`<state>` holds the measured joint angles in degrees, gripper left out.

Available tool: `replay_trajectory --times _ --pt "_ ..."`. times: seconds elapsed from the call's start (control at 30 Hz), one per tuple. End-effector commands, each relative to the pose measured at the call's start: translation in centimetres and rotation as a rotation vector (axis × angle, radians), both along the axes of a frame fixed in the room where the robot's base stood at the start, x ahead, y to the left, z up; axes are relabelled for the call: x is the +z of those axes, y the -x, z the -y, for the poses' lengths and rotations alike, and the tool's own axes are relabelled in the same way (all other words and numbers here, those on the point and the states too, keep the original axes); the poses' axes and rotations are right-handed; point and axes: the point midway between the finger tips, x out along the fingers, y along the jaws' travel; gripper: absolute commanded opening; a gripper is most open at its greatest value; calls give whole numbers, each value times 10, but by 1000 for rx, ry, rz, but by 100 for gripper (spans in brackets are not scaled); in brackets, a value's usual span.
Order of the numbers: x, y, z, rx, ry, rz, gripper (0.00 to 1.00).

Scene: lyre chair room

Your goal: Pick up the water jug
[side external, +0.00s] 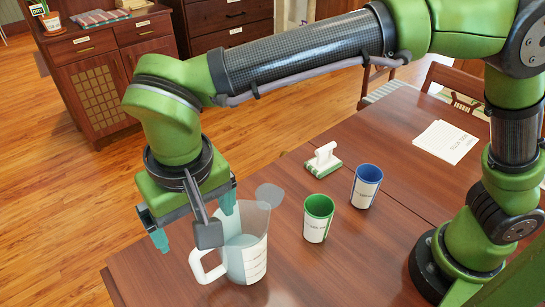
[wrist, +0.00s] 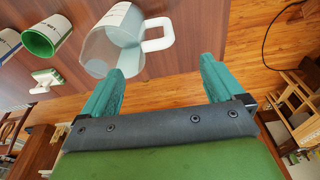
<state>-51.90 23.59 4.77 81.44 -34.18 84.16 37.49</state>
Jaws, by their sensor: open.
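The water jug (side external: 258,262) is a clear, bluish pitcher with a white handle and a white label. It stands upright near the table's front left edge in the side view, with a translucent round piece at its top right. It shows at the top of the wrist view (wrist: 118,28), its handle pointing right. My gripper (side external: 193,221) is open, its teal fingers spread and empty. One finger is beside or behind the jug's rim; the other is out to the left, past the handle. In the wrist view the gripper's fingertips (wrist: 161,67) lie short of the handle; contact cannot be told.
A green cup (side external: 318,218) and a blue cup (side external: 366,186) stand right of the jug. A paper pad (side external: 445,141) is farther back. The wooden table (side external: 300,283) is clear in front of the cups.

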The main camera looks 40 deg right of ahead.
Motion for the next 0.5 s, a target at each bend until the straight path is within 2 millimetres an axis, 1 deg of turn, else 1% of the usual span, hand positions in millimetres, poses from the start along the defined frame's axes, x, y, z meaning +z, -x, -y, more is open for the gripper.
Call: replay_trajectory --times 0.03,0.2,0.33,0.5 --pt "-13 -1 1 -2 4 -3 95" --pt "-48 -6 1 1 2 -3 95" --pt "-66 -10 1 1 0 -1 95" --pt "-76 -11 1 0 -1 -1 95"
